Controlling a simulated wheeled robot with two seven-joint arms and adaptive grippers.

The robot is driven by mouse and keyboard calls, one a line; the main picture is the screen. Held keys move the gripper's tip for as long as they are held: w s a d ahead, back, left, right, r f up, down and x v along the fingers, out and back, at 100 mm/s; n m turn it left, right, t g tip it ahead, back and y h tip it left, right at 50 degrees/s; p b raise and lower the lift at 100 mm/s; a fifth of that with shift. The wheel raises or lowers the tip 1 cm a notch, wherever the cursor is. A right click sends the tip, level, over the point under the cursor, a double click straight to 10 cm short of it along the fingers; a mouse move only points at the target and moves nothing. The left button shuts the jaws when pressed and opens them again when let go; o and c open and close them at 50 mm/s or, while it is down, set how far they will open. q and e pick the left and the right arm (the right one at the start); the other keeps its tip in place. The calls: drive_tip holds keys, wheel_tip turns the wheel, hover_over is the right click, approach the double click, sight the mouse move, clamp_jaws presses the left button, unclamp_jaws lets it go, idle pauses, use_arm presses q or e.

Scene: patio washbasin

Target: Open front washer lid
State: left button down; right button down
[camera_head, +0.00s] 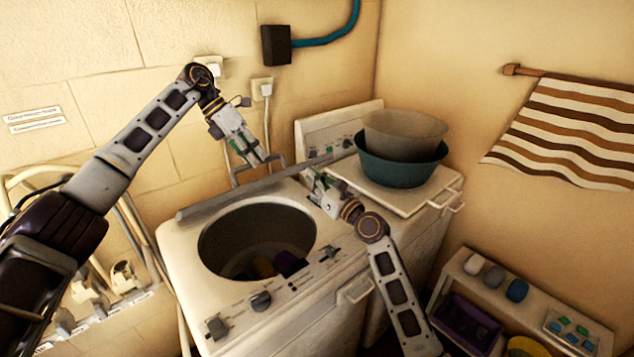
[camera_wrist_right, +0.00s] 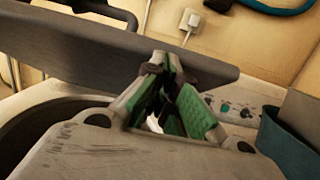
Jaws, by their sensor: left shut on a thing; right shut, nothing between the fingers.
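The front washer (camera_head: 180,255) has its round tub opening uncovered. Its grey lid (camera_head: 225,200) stands raised behind the opening, seen nearly edge-on. A dark handle (camera_head: 234,175) rises behind the lid's upper edge. My left gripper (camera_head: 258,158) reaches down from the wall side and is shut on this handle. My right gripper (camera_head: 311,173) is shut and empty at the right end of the lid. In the right wrist view, my right gripper (camera_wrist_right: 168,75) is in front of the lid (camera_wrist_right: 60,50), which crosses the view slantwise; whether they touch is unclear. The handle also shows there (camera_wrist_right: 105,9).
A second washer (camera_head: 430,200) stands behind to the right, with a teal basin (camera_head: 400,172) and a beige basin (camera_head: 405,130) stacked on top. A low shelf (camera_head: 540,310) with small items is at lower right. Wall pipes (camera_head: 135,235) run on the left.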

use_arm(q)
drive_tip(key=shift+s+a+f, duration=0.1)
drive_tip(key=shift+f, duration=0.5)
drive_tip(key=c, duration=1.7)
unclamp_jaws()
drive_tip(key=shift+o, duration=1.2)
drive_tip(key=shift+w+a, duration=0.1)
drive_tip(key=shift+w, duration=0.25)
drive_tip(key=shift+r, duration=0.1)
drive_tip(key=shift+r, duration=0.15)
drive_tip(key=v, duration=1.1)
drive_tip(key=shift+a+r, duration=0.2)
drive_tip(key=shift+a, duration=0.05)
drive_tip(key=shift+w, duration=0.2)
